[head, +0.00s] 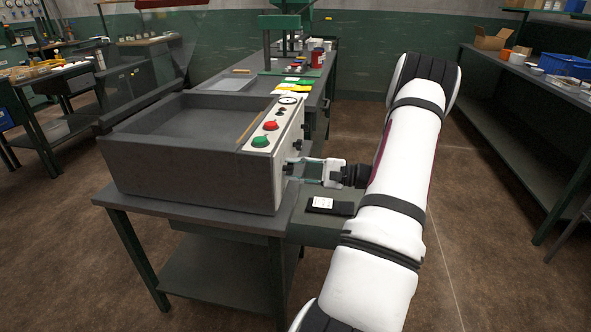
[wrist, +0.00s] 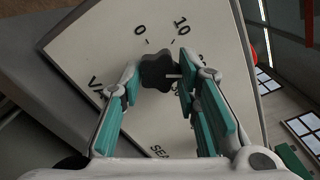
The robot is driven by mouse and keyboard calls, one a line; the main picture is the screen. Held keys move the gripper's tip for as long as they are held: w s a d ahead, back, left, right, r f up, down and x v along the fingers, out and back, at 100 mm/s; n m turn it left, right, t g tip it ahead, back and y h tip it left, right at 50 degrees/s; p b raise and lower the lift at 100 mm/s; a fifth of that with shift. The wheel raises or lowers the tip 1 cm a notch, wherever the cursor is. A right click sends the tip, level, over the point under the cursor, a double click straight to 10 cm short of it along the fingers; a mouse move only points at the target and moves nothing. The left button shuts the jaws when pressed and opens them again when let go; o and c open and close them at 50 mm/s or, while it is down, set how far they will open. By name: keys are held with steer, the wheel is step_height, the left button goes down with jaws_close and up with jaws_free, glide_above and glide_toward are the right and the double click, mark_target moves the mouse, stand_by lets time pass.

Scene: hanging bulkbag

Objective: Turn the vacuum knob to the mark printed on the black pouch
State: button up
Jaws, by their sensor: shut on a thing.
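The vacuum knob (wrist: 157,70) is dark and lobed, on a white panel (wrist: 85,50) with printed numbers 0 and 10 above it. A pale pointer line on the knob points right in the wrist view, towards a finger that hides part of the scale. My gripper (wrist: 158,82) is shut on the knob, with a finger on each side. In the head view my gripper (head: 291,168) reaches the front panel of the grey machine (head: 190,165) from the right. The black pouch (head: 343,208) lies below it with a white label (head: 322,202); its print is too small to read.
The machine's sloping top panel carries a green button (head: 260,141), a red button (head: 270,126) and a round gauge (head: 288,100). A long bench with coloured items stands behind. A shelf unit (head: 520,125) stands at the right, with open floor between.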

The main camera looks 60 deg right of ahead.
steer(key=o, duration=1.2)
steer(key=shift+c, duration=0.2)
steer(key=shift+s+d, duration=0.1)
steer(key=v, duration=1.1)
steer(key=shift+s, duration=0.4)
steer(key=shift+d, duration=0.1)
